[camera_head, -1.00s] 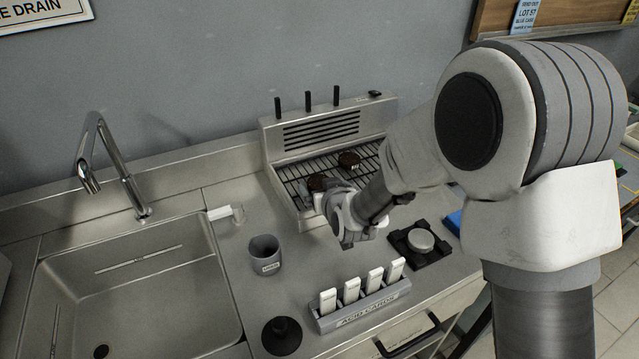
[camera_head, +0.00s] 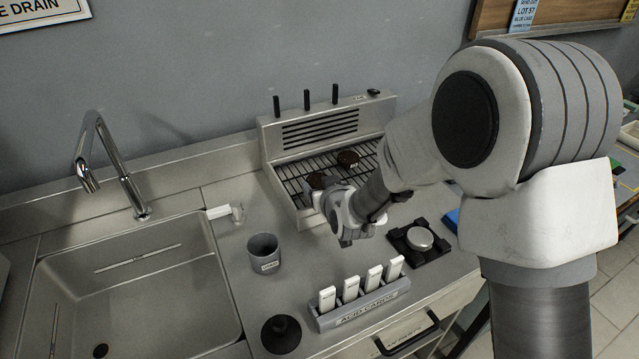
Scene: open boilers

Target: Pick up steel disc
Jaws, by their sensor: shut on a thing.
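A round silvery disc (camera_head: 419,238) lies flat on a black square holder (camera_head: 434,256) on the counter, right of my gripper. I take it as the steel disc. My gripper (camera_head: 325,193) is well left of it, over the front edge of the wire rack. Its jaws are shut, seemingly on a dark brown round piece (camera_head: 316,180) at the rack's front. The fingertips are small and partly hidden by the wrist, so the exact contact is unclear. A second dark round piece (camera_head: 348,158) with a small label sits farther back on the rack.
The steel unit (camera_head: 380,112) with the wire rack (camera_head: 291,184) stands against the wall. A grey cup (camera_head: 264,254), a card holder (camera_head: 345,317) with several white cards and a black plunger-like thing (camera_head: 281,335) stand in front. A sink (camera_head: 140,290) is left.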

